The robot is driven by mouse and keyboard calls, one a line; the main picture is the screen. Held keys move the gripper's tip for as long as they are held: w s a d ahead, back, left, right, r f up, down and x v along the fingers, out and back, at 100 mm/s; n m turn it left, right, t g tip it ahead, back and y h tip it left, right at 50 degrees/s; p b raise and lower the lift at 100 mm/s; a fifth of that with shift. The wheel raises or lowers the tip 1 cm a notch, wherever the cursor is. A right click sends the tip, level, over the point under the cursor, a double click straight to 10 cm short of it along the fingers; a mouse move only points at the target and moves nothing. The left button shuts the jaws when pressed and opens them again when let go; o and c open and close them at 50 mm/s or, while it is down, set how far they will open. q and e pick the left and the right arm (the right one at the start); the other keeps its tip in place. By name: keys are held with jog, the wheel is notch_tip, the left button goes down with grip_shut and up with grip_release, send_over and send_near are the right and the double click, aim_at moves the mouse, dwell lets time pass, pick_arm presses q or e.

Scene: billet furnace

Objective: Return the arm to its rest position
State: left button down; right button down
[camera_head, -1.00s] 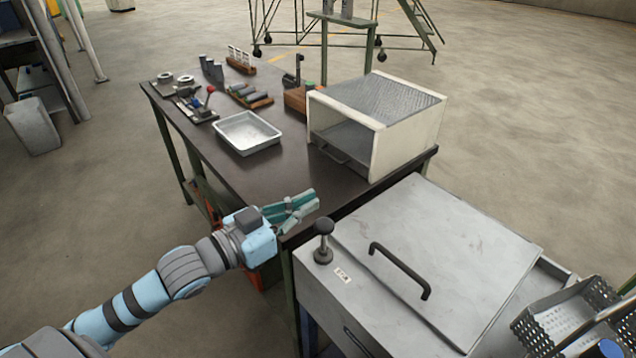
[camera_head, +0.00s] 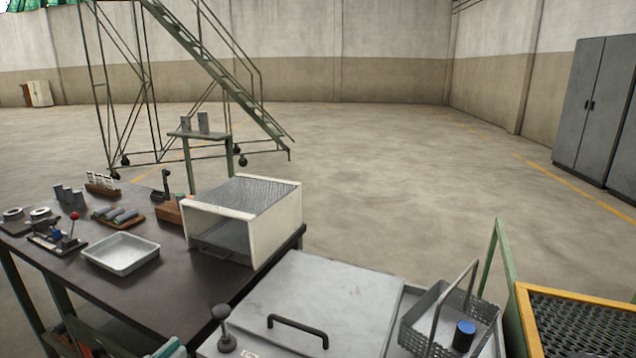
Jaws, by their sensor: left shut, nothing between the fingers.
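Only the teal fingertip part of my left gripper (camera_head: 171,349) shows, at the bottom edge of the head view. It is beside the front right corner of the dark workbench (camera_head: 175,305) and left of the grey lidded metal box (camera_head: 340,290). The gripper is shut and empty. The rest of my left arm is below the picture. My right arm and gripper are not in view.
A white tray (camera_head: 121,253) and an open-fronted cream box (camera_head: 278,226) stand on the bench. A knob (camera_head: 223,330) and a black handle (camera_head: 297,325) rise from the metal box. A perforated basket (camera_head: 425,325) sits right.

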pick_arm(q)
jog(key=w+a+f+n+g+y, duration=0.15)
jog(key=a+f+y, duration=0.45)
jog(key=a+f, duration=0.8)
jog(key=s+a+f+n+g+y, duration=0.1)
jog(key=s+a+f+g+y, duration=0.15)
jog(key=f, duration=0.65)
jog(key=s+a+f+g+y, duration=0.1)
jog(key=s+a+f, duration=0.3)
jog(key=f, duration=0.6)
jog(key=s+d+f+n+g, duration=0.1)
jog(key=s+d+f+g, duration=0.15)
jog(key=s+f, duration=0.7)
jog(key=s+d+f+g, duration=0.1)
jog(key=s+f+g, duration=0.3)
jog(key=s+f, duration=0.6)
jog(key=s+d+f+n+g+h, duration=0.1)
jog(key=s+d+f+g, duration=0.2)
jog(key=s+d, duration=1)
jog(key=shift+s+f+p, duration=0.4)
jog(key=shift+s+f, duration=0.15)
jog(key=shift+f, duration=0.3)
